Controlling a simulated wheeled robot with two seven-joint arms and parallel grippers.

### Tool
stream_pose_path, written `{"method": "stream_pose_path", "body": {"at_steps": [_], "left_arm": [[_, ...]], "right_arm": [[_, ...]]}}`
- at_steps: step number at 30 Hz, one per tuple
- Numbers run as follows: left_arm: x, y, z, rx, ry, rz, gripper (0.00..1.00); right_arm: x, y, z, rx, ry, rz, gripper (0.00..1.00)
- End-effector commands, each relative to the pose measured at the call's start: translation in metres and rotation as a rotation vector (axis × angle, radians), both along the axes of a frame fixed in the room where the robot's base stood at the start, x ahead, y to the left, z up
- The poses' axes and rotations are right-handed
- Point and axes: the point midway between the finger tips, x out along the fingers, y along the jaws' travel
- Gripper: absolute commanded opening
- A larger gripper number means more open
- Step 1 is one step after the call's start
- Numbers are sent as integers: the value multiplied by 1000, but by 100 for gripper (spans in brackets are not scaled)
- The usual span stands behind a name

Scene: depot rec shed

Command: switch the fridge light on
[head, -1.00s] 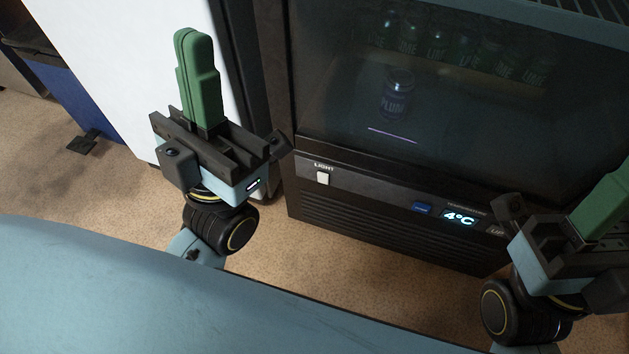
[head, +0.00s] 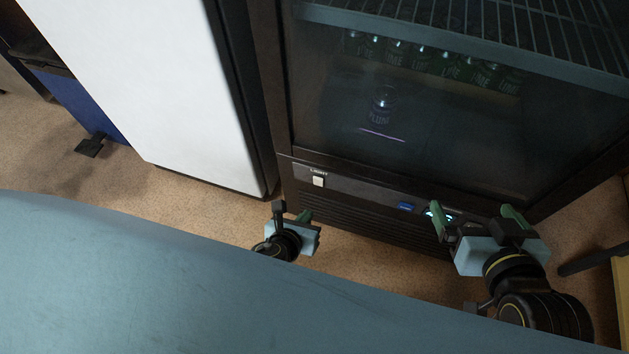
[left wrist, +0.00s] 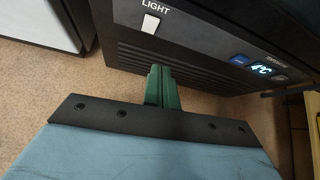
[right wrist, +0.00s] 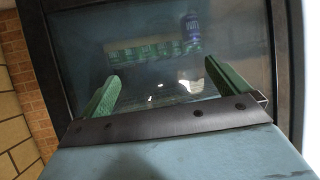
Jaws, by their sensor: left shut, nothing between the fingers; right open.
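The dark fridge (head: 350,200) has a glass door over a lower panel. On the panel is a white light switch (head: 318,181) under the word LIGHT; it also shows in the left wrist view (left wrist: 150,24). My left gripper (head: 306,216) is shut and empty, low in front of the panel and below the switch, not touching it. Its green fingers show together in the left wrist view (left wrist: 161,86). My right gripper (head: 476,214) is open and empty in front of the panel's right part, partly covering the display. In the right wrist view its fingers (right wrist: 162,85) stand apart before the glass.
A blue button (head: 407,206) and a lit temperature display (left wrist: 261,70) sit right of the switch. Green cans (head: 430,64) and a plum can (head: 381,106) stand behind the glass. A white cabinet (head: 150,80) stands left of the fridge. Bare floor lies before it.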

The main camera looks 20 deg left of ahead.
Motion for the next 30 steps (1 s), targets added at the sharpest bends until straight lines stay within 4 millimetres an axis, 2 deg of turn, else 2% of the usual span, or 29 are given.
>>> {"method": "stream_pose_path", "body": {"at_steps": [2,5,17,23,30], "left_arm": [[-2,11,-3,91,1,-10,0],[-3,17,-6,138,0,-15,0],[-1,17,-8,135,1,-14,0],[8,16,-16,133,1,-14,0],[22,16,-27,132,2,-13,0]], "right_arm": [[-5,-2,-4,-11,47,-2,100],[-8,-3,-8,-17,70,-3,100],[-5,-2,-5,-10,43,-1,100],[8,7,14,28,-100,11,100],[22,19,53,95,-339,29,100]]}}
